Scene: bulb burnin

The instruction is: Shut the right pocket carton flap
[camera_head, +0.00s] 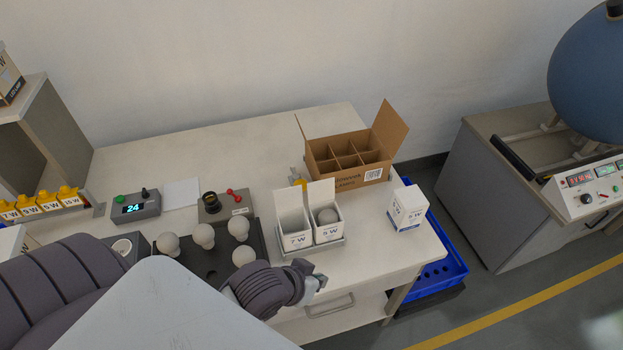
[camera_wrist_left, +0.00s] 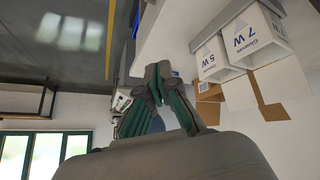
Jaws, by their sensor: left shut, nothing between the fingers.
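Two white pocket cartons stand side by side in a grey holder (camera_head: 312,249) near the table's front edge. The right pocket carton (camera_head: 328,234) has its flap (camera_head: 321,191) standing up, with a frosted bulb (camera_head: 327,216) inside. The left carton (camera_head: 295,236), marked 7 W, also has its flap up; no bulb shows in it. My left gripper (camera_head: 316,277) is shut and empty, in front of and below the cartons, apart from them. In the left wrist view the shut fingers (camera_wrist_left: 160,82) are beside the right carton (camera_wrist_left: 212,62) and the 7 W carton (camera_wrist_left: 252,38).
An open divided brown box (camera_head: 345,164) stands behind the cartons. A closed white carton (camera_head: 408,208) stands to the right, above a blue crate (camera_head: 442,262) on the floor. Several bulbs (camera_head: 204,236) stand on a dark tray (camera_head: 210,262) to the left.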

